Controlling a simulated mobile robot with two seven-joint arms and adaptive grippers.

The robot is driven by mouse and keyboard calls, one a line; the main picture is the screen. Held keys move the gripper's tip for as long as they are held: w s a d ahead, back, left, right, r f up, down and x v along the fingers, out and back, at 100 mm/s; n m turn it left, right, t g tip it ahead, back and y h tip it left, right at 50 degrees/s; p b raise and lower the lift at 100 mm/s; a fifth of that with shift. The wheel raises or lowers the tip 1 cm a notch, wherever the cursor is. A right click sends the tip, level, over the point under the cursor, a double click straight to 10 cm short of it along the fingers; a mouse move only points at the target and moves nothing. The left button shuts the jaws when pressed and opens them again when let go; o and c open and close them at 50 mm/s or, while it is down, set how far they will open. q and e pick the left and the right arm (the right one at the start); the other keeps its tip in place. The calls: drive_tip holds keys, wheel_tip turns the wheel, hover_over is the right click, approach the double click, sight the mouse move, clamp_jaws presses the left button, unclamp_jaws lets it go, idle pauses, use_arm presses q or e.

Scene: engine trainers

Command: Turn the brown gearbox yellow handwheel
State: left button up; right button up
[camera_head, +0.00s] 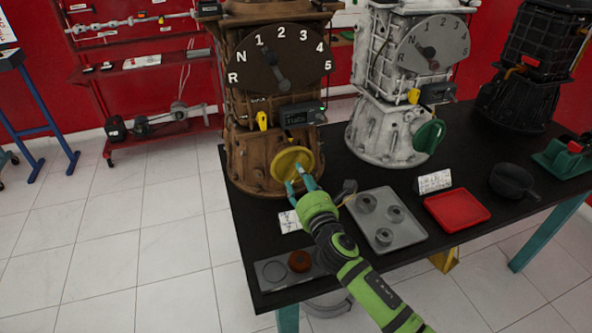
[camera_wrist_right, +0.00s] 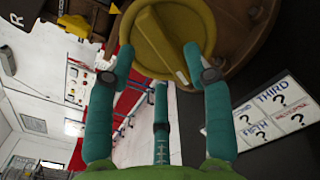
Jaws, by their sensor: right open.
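The brown gearbox (camera_head: 262,110) stands upright on the black table, with a numbered dial on its upper part. Its yellow handwheel (camera_head: 293,162) sits low on the front face. In the right wrist view the yellow handwheel (camera_wrist_right: 165,38) shows a raised bar across its disc. My right gripper (camera_head: 300,186) is at the lower front of the handwheel, with its teal fingers spread. In the right wrist view the fingers of my right gripper (camera_wrist_right: 160,68) are apart on either side of the wheel's near part. I cannot tell whether they touch it. My left gripper is not in view.
A white gearbox (camera_head: 385,85) with a green handwheel (camera_head: 429,136) stands to the right. A grey tray (camera_head: 383,238) with metal parts, a red tray (camera_head: 457,222) and a black pan (camera_head: 513,181) lie on the table (camera_head: 335,157). A label card (camera_wrist_right: 267,118) lies beside the brown gearbox.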

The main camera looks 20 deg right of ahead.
sight(296, 172)
drive_tip(key=w, duration=0.2)
drive_tip(key=shift+w+f, duration=0.15)
drive_tip(key=shift+w, duration=0.2)
drive_tip(key=shift+w+a, duration=0.1)
drive_tip(key=shift+w, duration=0.4)
drive_tip(key=shift+c, duration=0.4)
clamp_jaws()
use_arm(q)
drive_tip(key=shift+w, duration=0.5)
